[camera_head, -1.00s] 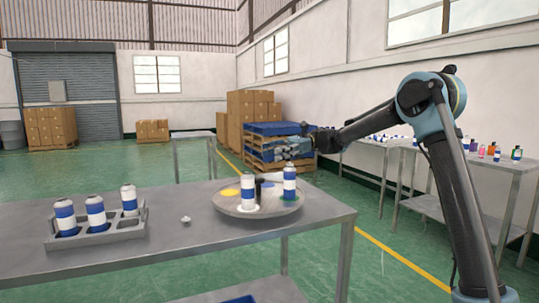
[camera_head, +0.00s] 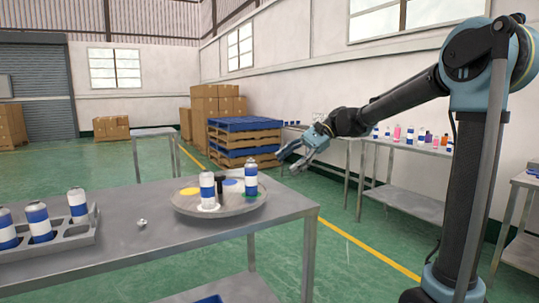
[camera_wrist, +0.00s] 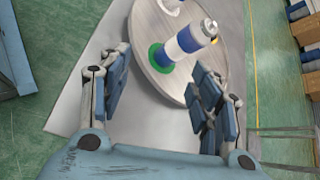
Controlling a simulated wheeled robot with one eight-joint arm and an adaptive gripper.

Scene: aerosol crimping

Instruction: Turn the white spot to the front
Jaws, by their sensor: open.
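A round grey turntable (camera_head: 222,208) stands on the metal table. A yellow spot (camera_head: 188,191) is at the left, a blue spot (camera_head: 231,182) at the back. A green spot (camera_wrist: 157,58) at the right lies under a second blue-and-white can (camera_head: 251,178). A dark post (camera_head: 220,184) rises near the centre. My gripper (camera_head: 289,161) is open and empty, right of the turntable; in the wrist view the green-spot can lies ahead between and beyond its fingers.
A grey rack (camera_head: 70,236) with several blue-and-white cans is on the table's left. A small metal piece (camera_head: 142,224) lies between rack and turntable. The table (camera_head: 160,262) is otherwise clear in front. A side table (camera_head: 412,201) with bottles stands behind my arm.

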